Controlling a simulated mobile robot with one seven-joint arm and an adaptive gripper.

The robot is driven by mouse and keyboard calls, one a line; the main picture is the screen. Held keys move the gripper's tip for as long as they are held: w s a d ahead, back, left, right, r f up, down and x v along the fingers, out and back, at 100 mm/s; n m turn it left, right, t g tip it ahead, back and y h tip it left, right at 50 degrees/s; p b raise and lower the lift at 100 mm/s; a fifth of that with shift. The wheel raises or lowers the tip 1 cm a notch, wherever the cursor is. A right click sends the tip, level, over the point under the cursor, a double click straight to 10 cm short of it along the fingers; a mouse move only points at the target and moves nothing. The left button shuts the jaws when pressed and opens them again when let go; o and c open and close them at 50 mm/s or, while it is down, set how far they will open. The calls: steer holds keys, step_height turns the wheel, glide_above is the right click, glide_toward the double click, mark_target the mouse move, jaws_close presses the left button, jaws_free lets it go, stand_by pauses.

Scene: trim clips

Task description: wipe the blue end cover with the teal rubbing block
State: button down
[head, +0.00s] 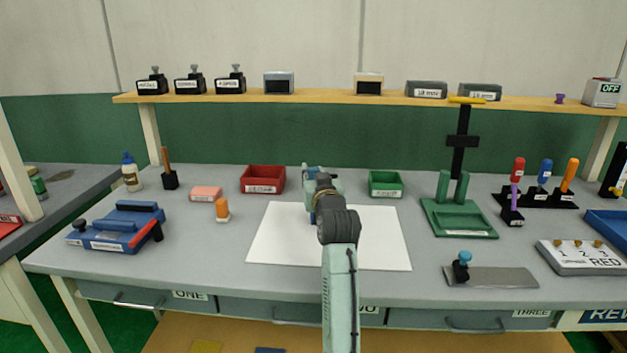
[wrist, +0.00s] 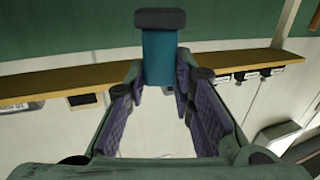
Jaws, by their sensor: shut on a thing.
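My gripper (head: 322,182) is over the white sheet (head: 375,235) in the middle of the bench, mostly hidden behind my own arm in the head view. In the wrist view my gripper (wrist: 162,88) is shut on the teal rubbing block (wrist: 160,56), a teal body with a dark grey end, held between the fingertips. A small patch of blue (head: 312,217) shows beside my gripper in the head view; I cannot tell whether it is the blue end cover. The cover is not clearly visible in either view.
A red bin (head: 263,179) and a green bin (head: 385,183) stand behind the sheet. A blue fixture (head: 118,229) and an orange-topped piece (head: 222,210) are left. A green stand (head: 458,218) and a grey plate (head: 492,278) are right. The sheet's sides look clear.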

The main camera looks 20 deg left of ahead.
step_height(320, 180, up, 3)
steer(key=shift+r+p, duration=0.2)
steer(key=shift+p, duration=0.7)
steer(key=shift+r, duration=1)
